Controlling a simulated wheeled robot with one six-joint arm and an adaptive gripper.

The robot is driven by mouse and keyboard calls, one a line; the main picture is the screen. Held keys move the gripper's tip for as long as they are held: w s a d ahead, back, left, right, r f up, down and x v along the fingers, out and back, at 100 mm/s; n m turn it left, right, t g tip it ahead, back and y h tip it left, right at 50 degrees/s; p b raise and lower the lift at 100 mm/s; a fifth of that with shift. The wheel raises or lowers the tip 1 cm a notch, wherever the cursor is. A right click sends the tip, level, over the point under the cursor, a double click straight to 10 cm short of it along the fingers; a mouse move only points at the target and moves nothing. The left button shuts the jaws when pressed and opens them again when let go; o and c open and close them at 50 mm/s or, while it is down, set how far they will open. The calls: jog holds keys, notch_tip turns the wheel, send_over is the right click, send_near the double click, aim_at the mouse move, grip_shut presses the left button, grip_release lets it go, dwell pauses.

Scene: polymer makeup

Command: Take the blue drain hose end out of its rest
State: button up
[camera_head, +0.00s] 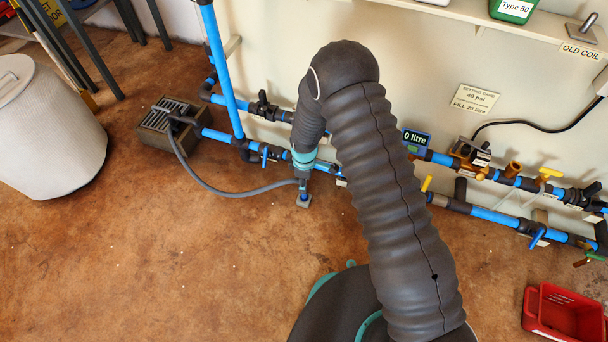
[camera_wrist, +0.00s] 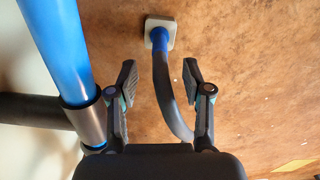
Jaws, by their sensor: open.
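The drain hose (camera_head: 225,191) is grey and runs from a grated drain box to the floor under my gripper. Its blue end (camera_wrist: 159,40) stands in a small pale square rest (camera_wrist: 168,24), which also shows in the head view (camera_head: 303,204). My gripper (camera_wrist: 159,75) is open, with one finger on each side of the hose just below the blue end in the wrist view. A gap shows between each finger and the hose. In the head view my gripper hangs just above the rest, and my arm hides part of this area.
A blue pipe (camera_wrist: 58,45) with a grey coupling runs close to the left finger in the wrist view. Blue pipework with valves (camera_head: 225,100) lines the wall. The grated drain box (camera_head: 172,117) stands at left, a red bin (camera_head: 560,312) at lower right.

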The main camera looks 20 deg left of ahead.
notch_tip(320, 180, down, 8)
jog(key=shift+r, duration=0.1)
dwell(0.4)
grip_shut()
